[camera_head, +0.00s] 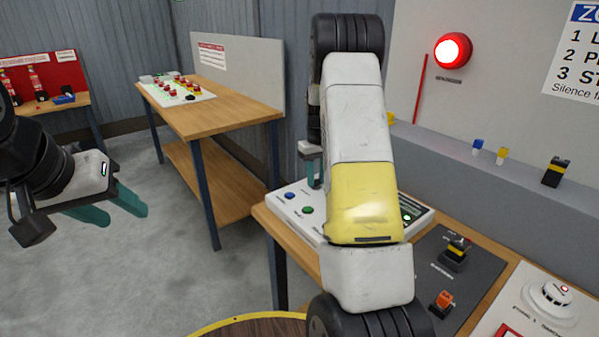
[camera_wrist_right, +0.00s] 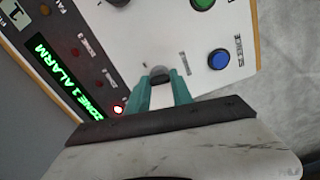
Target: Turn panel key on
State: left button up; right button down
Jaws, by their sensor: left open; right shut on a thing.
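The white alarm panel (camera_head: 298,221) lies on the wooden bench, partly hidden behind my right arm. In the right wrist view the panel (camera_wrist_right: 150,43) has a lit green display (camera_wrist_right: 65,78) reading "ZONE 1 ALARM". My right gripper (camera_wrist_right: 162,86) is shut on the panel key (camera_wrist_right: 160,72), a small grey part at the panel face between its teal fingertips. The key's turn position cannot be read. In the head view only part of a right finger shows beside the arm, above the panel. My left gripper (camera_head: 122,207) is open and empty over the floor at left.
A blue button (camera_wrist_right: 219,59) sits right of the key and a green button (camera_wrist_right: 203,3) above it. A red light (camera_wrist_right: 118,109) glows beside the display. A red beacon (camera_head: 453,51) is lit on the wall. A dark board (camera_head: 449,285) and smoke detector (camera_head: 551,300) are at right.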

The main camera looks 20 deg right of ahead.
jog(key=m, duration=0.4)
jog(key=shift+m, duration=2.9)
jog(key=c, duration=1.1)
grip_release()
notch_tip(320, 180, up, 8)
jog(key=shift+f, duration=0.1)
